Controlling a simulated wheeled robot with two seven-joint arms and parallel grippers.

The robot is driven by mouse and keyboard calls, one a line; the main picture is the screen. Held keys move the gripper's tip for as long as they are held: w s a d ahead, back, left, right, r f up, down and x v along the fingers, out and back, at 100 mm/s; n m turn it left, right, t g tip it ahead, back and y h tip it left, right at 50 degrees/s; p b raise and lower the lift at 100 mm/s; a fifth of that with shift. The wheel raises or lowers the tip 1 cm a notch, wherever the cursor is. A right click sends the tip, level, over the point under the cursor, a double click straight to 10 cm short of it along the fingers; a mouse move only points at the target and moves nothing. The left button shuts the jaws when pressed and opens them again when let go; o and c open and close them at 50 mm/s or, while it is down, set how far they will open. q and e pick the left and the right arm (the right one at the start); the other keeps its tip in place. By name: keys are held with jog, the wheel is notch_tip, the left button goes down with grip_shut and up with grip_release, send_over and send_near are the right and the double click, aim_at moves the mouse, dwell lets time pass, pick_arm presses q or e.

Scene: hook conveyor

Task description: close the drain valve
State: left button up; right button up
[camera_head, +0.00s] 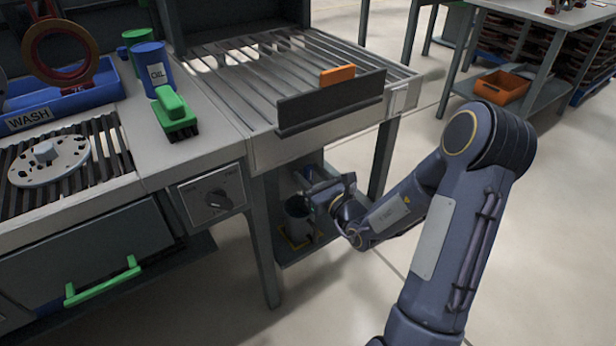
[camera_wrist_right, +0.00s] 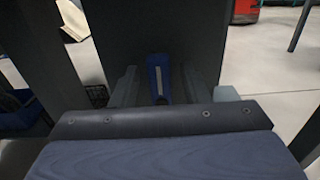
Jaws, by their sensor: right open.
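The drain valve's handle appears to be the blue lever (camera_wrist_right: 158,72) in the right wrist view, with a pale stripe along it. It stands between the two dark fingers of my right gripper (camera_wrist_right: 160,88), which is open with gaps beside the lever. In the head view my right gripper (camera_head: 318,192) reaches under the front edge of the roller table, and a bit of blue (camera_head: 308,172) shows just behind it. The rest of the valve is hidden by the gripper and the shadow. My left gripper is in neither view.
A grey-blue bucket (camera_head: 298,218) stands on the lower shelf just below my right gripper. The table legs (camera_head: 384,158) flank this space. A control box with a knob (camera_head: 214,197) is to the left. Open floor (camera_head: 560,200) lies right of my right arm.

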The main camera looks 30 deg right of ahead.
jog(key=shift+w, duration=0.45)
grip_shut()
